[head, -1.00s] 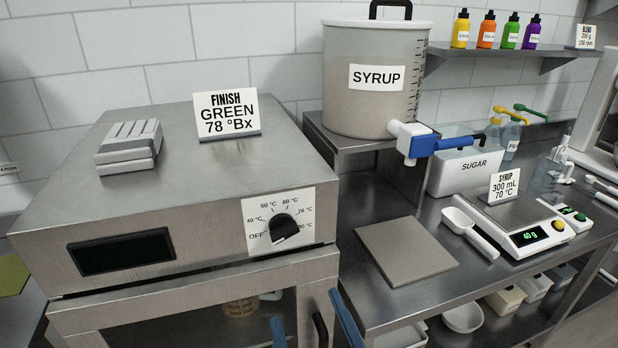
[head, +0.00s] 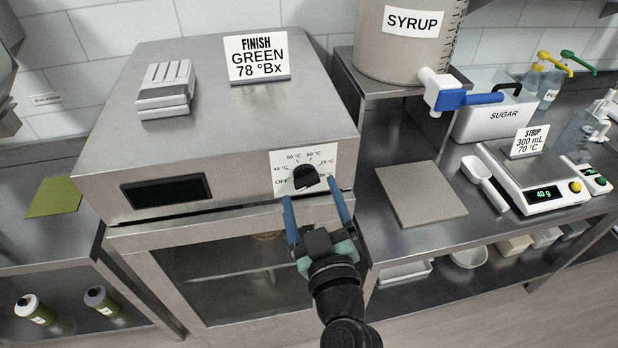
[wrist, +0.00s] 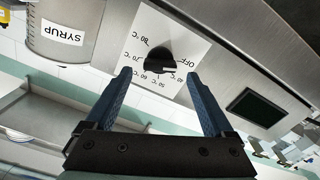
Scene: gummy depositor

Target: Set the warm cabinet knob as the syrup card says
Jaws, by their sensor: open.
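The black warm cabinet knob (head: 306,178) sits on a white dial plate at the right of the steel cabinet's front. The dial runs from OFF through 40, 50, 60 and 70 °C, with 80 °C beyond. I cannot tell clearly where the knob points. The syrup card (head: 529,141) stands by the scale and reads SYRUP 300 mL 70 °C. My gripper (head: 312,196) is open and empty, its blue fingers just in front of and below the dial. In the wrist view the knob (wrist: 187,58) shows beyond the fingertips, apart from them.
The cabinet display (head: 166,191) is dark. A FINISH GREEN 78 °Bx card (head: 257,60) stands on the cabinet top. To the right are the syrup tank (head: 410,50) with its blue-handled tap (head: 470,98), a flat grey plate (head: 421,194) and the scale (head: 533,182).

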